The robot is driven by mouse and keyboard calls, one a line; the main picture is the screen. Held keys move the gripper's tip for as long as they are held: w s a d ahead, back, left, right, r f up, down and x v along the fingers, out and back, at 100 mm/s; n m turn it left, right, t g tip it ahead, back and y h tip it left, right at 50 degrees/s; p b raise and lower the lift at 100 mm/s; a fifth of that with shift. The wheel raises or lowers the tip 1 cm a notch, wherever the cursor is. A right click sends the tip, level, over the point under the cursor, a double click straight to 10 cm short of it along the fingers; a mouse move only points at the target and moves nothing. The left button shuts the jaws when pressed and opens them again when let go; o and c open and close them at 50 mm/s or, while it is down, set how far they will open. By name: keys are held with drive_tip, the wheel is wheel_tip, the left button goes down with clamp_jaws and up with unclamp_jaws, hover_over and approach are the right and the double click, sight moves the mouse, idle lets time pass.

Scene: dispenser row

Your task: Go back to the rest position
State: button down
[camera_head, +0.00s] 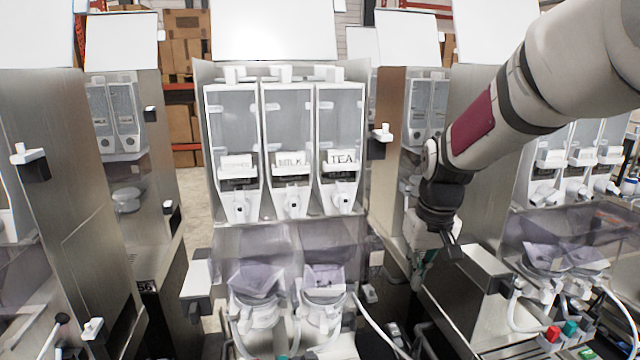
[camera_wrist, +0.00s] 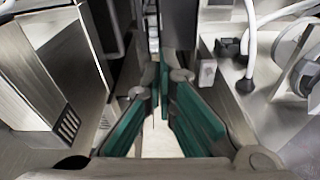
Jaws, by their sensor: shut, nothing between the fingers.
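My gripper (camera_head: 418,275) hangs at the end of my arm, which comes in from the upper right in the head view. It points down into the gap between the middle dispenser machine (camera_head: 230,225) and the machine on the right (camera_head: 470,285). In the wrist view, the green finger pads of my gripper (camera_wrist: 163,70) meet at their tips, with nothing held between them. In the head view the fingertips are small and partly hidden.
The middle machine has three clear canisters, one labelled TEA (camera_head: 340,158) and one MILK (camera_head: 291,160). Below stand two white mixing bowls (camera_head: 255,310) with tubes. A metal box (camera_wrist: 62,60) is close left of the fingers, and a white hose (camera_wrist: 251,40) is at right.

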drive_tip(key=s+r+t, duration=0.1)
drive_tip(key=s+r, duration=0.2)
drive_tip(key=s, duration=0.5)
drive_tip(key=s+r+m+t, duration=0.1)
drive_tip(key=s+r, duration=0.3)
drive_tip(key=s, duration=0.4)
drive_tip(key=s+r+t, duration=0.1)
drive_tip(key=s+r, duration=0.2)
drive_tip(key=s, duration=0.6)
drive_tip(key=shift+r+t, duration=0.25)
drive_tip(key=shift+t, duration=0.15)
